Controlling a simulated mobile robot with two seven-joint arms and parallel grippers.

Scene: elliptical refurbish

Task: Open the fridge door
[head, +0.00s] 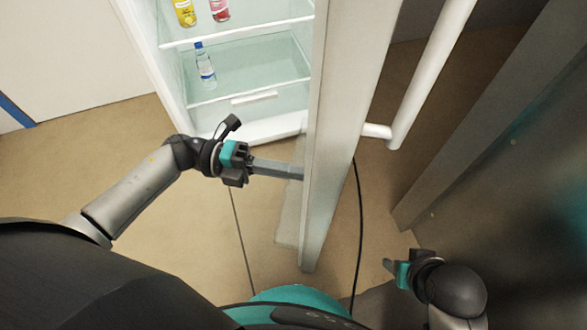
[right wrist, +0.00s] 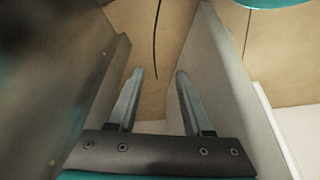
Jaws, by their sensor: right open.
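The fridge (head: 240,125) stands at the top of the head view with its inside showing. Its door (head: 345,110) is swung open, seen nearly edge-on, with a long white handle (head: 430,80) on its right side. My left gripper (head: 300,172) is on the door's inner side, its fingers pointing right and reaching the door; whether they touch it or are parted I cannot tell. My right gripper (head: 387,265) is low, right of the door and away from the handle. In the right wrist view it (right wrist: 158,75) is open and empty, with a pale panel (right wrist: 225,80) alongside.
Bottles stand on the fridge shelves, including a clear one (head: 205,68). A dark grey panel (head: 500,140) closes in the right side, near my right arm. A black cable (head: 359,230) runs over the floor. Bare floor (head: 120,135) lies left of the fridge.

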